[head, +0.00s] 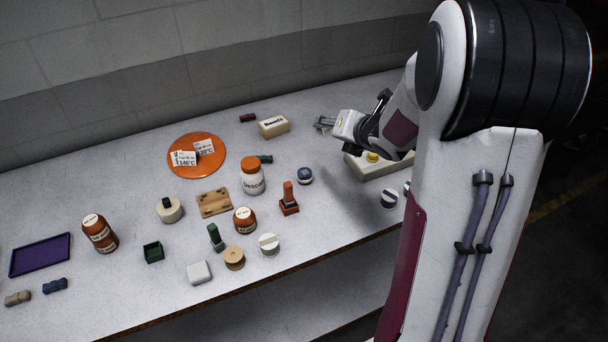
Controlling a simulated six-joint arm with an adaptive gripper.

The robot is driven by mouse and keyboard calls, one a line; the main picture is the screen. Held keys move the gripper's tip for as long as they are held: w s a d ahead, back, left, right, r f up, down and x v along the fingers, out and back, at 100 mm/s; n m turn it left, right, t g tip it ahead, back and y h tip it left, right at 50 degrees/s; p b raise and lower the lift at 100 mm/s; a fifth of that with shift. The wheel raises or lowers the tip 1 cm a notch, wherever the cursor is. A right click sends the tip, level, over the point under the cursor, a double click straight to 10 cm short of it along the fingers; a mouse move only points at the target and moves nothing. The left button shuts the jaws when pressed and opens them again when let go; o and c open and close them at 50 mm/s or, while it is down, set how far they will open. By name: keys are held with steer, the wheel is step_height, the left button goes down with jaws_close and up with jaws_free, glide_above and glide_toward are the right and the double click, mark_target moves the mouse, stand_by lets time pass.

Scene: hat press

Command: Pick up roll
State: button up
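Several small things could be the roll, and I cannot tell which is meant. A tan round piece with a hole-like centre (234,258) sits near the table's front edge. A dark red cylinder (248,117) lies at the back, and a dark green one (265,159) lies by the orange disc. A beige lumpy roll (17,298) and a blue one (55,285) lie at the far left. My gripper (324,123) is above the right part of the table, right of the cream block, apart from all these pieces. Its fingertips are too small to judge their opening.
An orange disc (183,167) carries two white cards. Bottles, including a white orange-capped one (252,181), and stamps crowd the middle. A purple tray (40,268) lies left. A pale box with a yellow button (368,170) stands below my gripper. The back left is clear.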

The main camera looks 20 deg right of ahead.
mark_target(306, 173)
steer(key=f+n+y, duration=0.2)
steer(key=f+n, duration=0.2)
steer(key=s+a+f+n+y, duration=0.1)
steer(key=f+n+y, duration=0.1)
steer(key=f+n, duration=0.2)
steer(key=a+f+n+y, duration=0.1)
steer(key=f+n+y, duration=0.1)
steer(key=f+n, duration=0.2)
steer(key=shift+s+f+y, duration=0.25)
steer(key=shift+y, duration=0.05)
steer(key=shift+s+a+f+n+y, duration=0.2)
steer(key=shift+s+f+n+y, duration=0.3)
steer(key=shift+n, duration=0.3)
steer(key=shift+w+a, duration=0.1)
steer(key=shift+w, duration=0.05)
steer(key=shift+x, duration=1.15)
steer(key=shift+w, duration=0.1)
steer(key=shift+r+x, duration=0.15)
steer(key=shift+x, duration=1.15)
steer(key=shift+r+x, duration=0.15)
steer(key=shift+x, duration=1.1)
steer(key=shift+a, duration=0.15)
